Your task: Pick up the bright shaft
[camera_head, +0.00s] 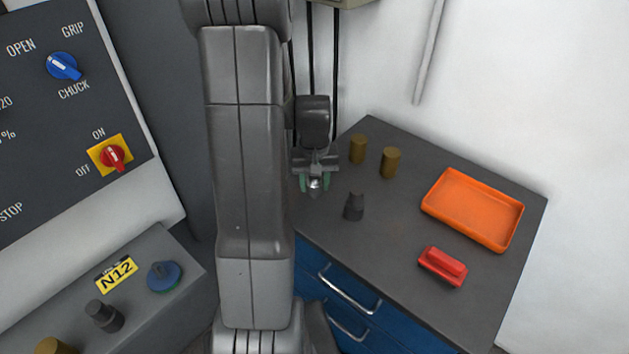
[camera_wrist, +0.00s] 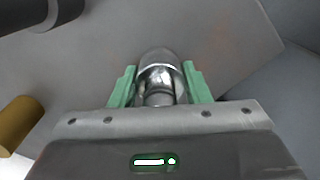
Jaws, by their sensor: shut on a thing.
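The bright shaft (camera_wrist: 160,80) is a shiny silver metal piece. In the wrist view it sits between the green fingers of my gripper (camera_wrist: 160,88), which are shut on it. In the head view my gripper (camera_head: 315,182) is over the left part of the dark bench top, and the bright shaft (camera_head: 314,186) shows as a small shiny spot between the fingertips. Whether the shaft touches the bench is hard to tell. My arm hides part of the bench's left side.
On the bench (camera_head: 400,275) stand two brass cylinders (camera_head: 358,149) (camera_head: 390,162), a dark stepped shaft (camera_head: 353,207) close to my gripper, an orange tray (camera_head: 471,209) and a red block (camera_head: 442,266). A control panel (camera_head: 60,110) and a grey ledge (camera_head: 190,262) with parts are at left.

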